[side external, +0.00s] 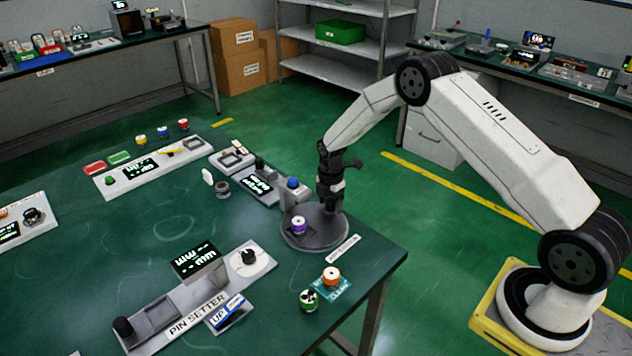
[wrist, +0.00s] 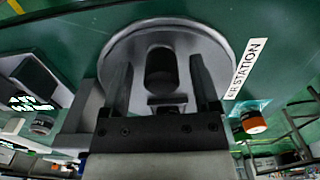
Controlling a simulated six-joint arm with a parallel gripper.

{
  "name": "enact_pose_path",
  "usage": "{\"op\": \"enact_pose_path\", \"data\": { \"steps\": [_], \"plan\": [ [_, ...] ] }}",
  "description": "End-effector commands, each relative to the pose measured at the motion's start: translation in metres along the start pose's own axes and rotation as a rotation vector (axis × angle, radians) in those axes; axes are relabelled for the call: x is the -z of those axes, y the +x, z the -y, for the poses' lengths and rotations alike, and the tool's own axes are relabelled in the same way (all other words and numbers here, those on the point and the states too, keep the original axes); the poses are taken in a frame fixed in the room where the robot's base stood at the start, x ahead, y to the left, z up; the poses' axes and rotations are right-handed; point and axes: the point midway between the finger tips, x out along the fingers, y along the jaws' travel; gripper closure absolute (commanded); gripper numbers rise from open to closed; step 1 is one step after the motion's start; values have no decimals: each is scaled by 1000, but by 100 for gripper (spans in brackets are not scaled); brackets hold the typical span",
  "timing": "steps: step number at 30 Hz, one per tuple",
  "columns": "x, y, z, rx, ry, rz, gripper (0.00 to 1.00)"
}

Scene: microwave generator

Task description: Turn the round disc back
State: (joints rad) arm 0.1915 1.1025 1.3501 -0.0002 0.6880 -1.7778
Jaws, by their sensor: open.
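The round disc (side external: 318,239) is a dark grey turntable lying flat near the table's right corner. It also fills the upper middle of the wrist view (wrist: 115,45). A small part with a purple top (side external: 299,225) stands on its left side in the side view. My gripper (side external: 329,204) points down over the disc, right of the purple-topped part. In the wrist view my gripper (wrist: 160,65) has its fingers apart, with a dark upright cylinder (wrist: 161,70) showing between them. A gap shows on both sides of the cylinder. I cannot tell whether the fingertips touch the disc.
A blue-topped station (side external: 292,186) stands close behind the disc. An orange-topped part (side external: 331,276) and a green-and-white part (side external: 309,300) are near the front edge. The pin setter (side external: 197,315) stands front left.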

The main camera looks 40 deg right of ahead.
Motion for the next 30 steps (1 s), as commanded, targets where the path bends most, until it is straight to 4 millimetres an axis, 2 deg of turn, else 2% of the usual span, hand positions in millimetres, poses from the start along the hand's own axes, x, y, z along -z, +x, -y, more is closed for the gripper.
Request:
{"op": "enact_pose_path", "data": {
  "steps": [7, 19, 24, 30],
  "plan": [
    [0, -20, 0, -1, 0, 0, 22],
    [0, -66, -1, -4, -1, 1, 22],
    [0, -75, 0, -2, -1, 1, 22],
    [0, -76, 0, -2, -1, 1, 22]
  ]
}}
